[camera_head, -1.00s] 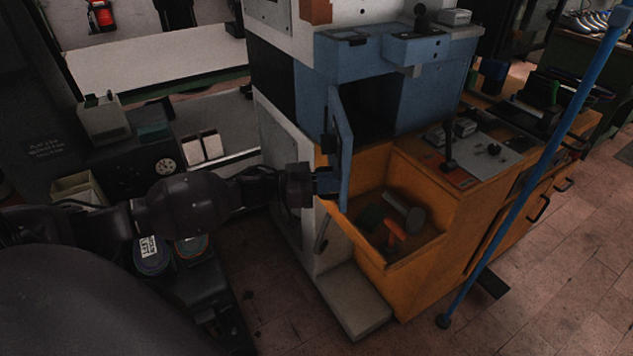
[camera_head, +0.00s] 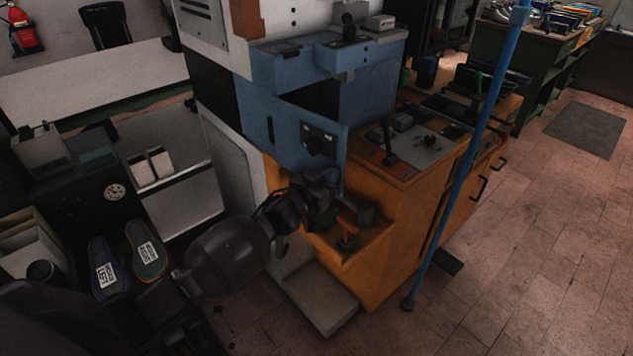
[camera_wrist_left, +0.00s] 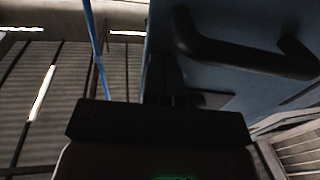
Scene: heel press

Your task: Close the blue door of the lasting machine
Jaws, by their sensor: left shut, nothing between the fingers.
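The blue door (camera_head: 290,132) of the lasting machine (camera_head: 262,65) is partly open. Its outer face with a black handle (camera_head: 319,139) is turned toward me, and a dark gap into the compartment shows above it. My left gripper (camera_head: 334,184) is shut and empty, low by the door's free edge and above the orange tray. Its fingertips are dark and hard to make out, and I cannot tell whether they touch the door. In the left wrist view, the blue door panel (camera_wrist_left: 215,75) and its handle (camera_wrist_left: 240,52) fill the upper right, close beyond the dark gripper. My right gripper is not in view.
The orange bin (camera_head: 385,240) below the door holds an orange-handled tool. A blue pole (camera_head: 462,165) stands to the right. A grey step (camera_head: 318,300) lies at the machine's foot. Insoles (camera_head: 148,250) lie on the left.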

